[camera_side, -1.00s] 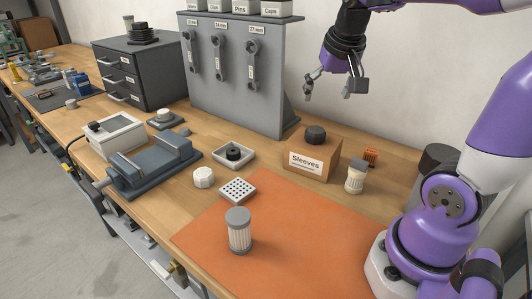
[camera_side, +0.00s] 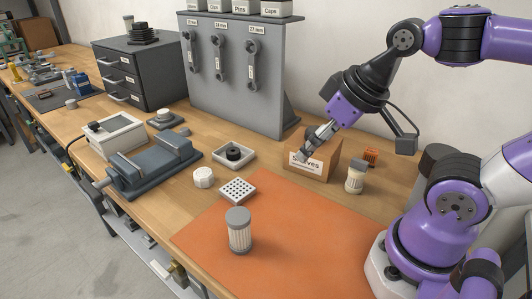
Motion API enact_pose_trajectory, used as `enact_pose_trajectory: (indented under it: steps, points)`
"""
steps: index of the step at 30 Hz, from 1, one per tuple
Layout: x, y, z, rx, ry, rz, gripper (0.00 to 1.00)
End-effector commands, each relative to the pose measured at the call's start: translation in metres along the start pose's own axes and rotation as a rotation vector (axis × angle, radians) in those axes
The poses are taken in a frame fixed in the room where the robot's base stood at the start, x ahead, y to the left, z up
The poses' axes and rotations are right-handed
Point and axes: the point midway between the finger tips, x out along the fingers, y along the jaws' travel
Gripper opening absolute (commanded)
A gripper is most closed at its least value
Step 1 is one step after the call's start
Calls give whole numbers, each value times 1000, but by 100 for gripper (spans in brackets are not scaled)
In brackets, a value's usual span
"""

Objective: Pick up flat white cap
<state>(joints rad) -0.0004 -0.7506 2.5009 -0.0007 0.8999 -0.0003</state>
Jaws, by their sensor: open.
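A flat white cap (camera_side: 203,177), round with a ribbed edge, sits on the bare wood between the blue-grey vise and the orange mat. A second small white round piece (camera_side: 163,114) sits on a dark base further back, behind the vise. My gripper (camera_side: 305,150) is open and tilted down to the left, in front of the Sleeves box in this view. It is well to the right of the flat white cap and holds nothing that I can see. It hides part of the box and its label.
The Sleeves box (camera_side: 318,168) is beside a white filter (camera_side: 355,177) and an orange block (camera_side: 371,158). A white tray (camera_side: 233,155) with a black ring and a perforated white block (camera_side: 238,190) are near the cap. A grey-topped filter (camera_side: 239,232) stands on the orange mat (camera_side: 300,235).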

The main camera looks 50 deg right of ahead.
Motion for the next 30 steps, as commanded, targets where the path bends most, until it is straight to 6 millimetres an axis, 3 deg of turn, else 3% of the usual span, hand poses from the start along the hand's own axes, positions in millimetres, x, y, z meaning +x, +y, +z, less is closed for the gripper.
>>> enact_pose_trajectory:
  steps: [14, 16, 26, 30]
  points:
    - [0, 0, 0, 1, 0, 1, 87]
    - [0, 0, 0, 1, 0, 1, 93]
    - [0, 0, -1, 1, 0, 0, 93]
    - [3, -1, -16, -10, -11, -4, 93]
